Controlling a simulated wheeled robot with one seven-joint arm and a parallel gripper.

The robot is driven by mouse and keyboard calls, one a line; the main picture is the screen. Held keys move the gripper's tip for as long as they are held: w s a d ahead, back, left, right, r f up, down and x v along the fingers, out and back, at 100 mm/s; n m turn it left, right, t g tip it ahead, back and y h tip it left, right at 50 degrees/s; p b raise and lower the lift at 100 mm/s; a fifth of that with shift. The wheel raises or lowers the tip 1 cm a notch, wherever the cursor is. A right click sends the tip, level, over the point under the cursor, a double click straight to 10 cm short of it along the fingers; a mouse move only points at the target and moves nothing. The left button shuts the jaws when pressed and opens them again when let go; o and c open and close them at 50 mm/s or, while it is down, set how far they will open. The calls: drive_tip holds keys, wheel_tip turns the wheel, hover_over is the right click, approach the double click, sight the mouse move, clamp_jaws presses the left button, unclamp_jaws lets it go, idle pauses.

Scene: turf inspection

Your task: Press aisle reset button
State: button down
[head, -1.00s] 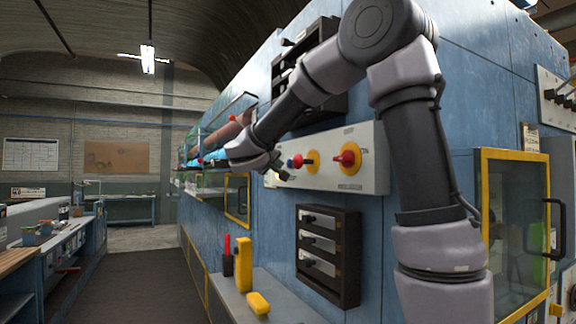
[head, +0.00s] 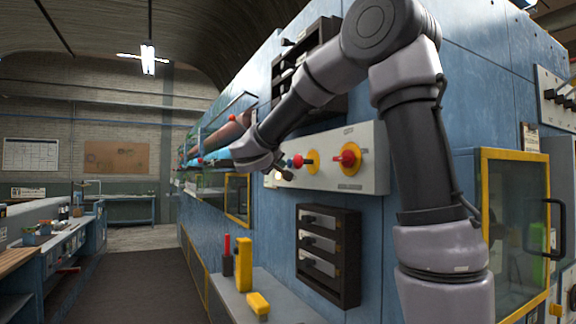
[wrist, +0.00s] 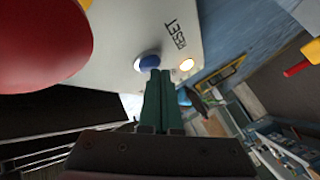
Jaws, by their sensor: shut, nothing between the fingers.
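A blue round button (wrist: 148,62) sits on a pale panel beside the printed word RESET in the wrist view. My gripper (wrist: 159,74) is shut and empty, its two greenish fingers side by side. Its tips overlap the button's lower edge in that view; I cannot tell whether they touch it. In the head view my gripper (head: 285,174) is at the left part of the control panel (head: 376,180), where the arm's end partly hides the panel.
A red knob on a yellow disc (head: 348,157) is right of my gripper; a large red knob (wrist: 40,40) looms close in the wrist view. A drawer rack (head: 328,255) hangs below. The aisle floor (head: 150,285) is clear.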

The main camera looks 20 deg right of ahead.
drive_tip(key=shift+d, duration=0.4)
idle(0.6)
drive_tip(key=shift+s+a, duration=0.15)
drive_tip(key=shift+a, duration=0.8)
drive_tip(key=a, duration=0.3)
drive_tip(key=s+a, duration=0.1)
drive_tip(key=a, duration=0.1)
idle(0.6)
